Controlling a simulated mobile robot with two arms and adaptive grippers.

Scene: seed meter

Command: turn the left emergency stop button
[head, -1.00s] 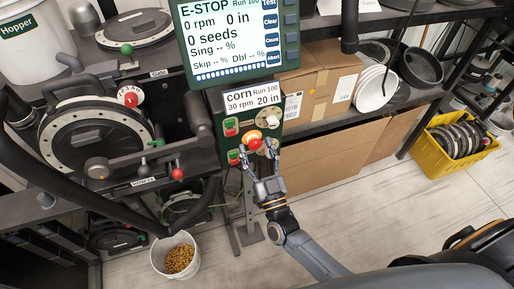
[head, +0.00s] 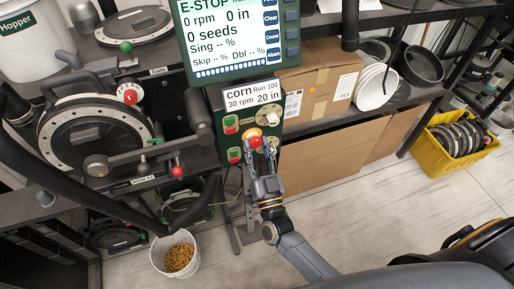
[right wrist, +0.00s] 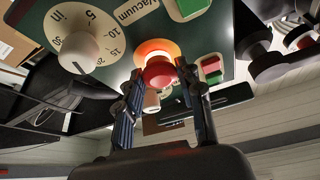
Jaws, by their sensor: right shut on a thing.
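The emergency stop button (head: 254,141) is a red mushroom head on a glowing orange collar, on the dark green control panel below the screen. It also shows in the right wrist view (right wrist: 158,71), near the middle. My right gripper (head: 262,148) reaches up to it from below and is shut on it. In the right wrist view the two fingers (right wrist: 158,80) lie on either side of the red head. The screen (head: 230,38) reads E-STOP, 0 rpm, 0 seeds. My left gripper is not in view.
A dial (right wrist: 78,50) and green-and-red push buttons (head: 232,125) sit close beside the button. The seed meter (head: 95,140) stands to the left, with a bucket of corn (head: 177,256) below. Cardboard boxes (head: 320,80) and a yellow crate (head: 450,165) are to the right.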

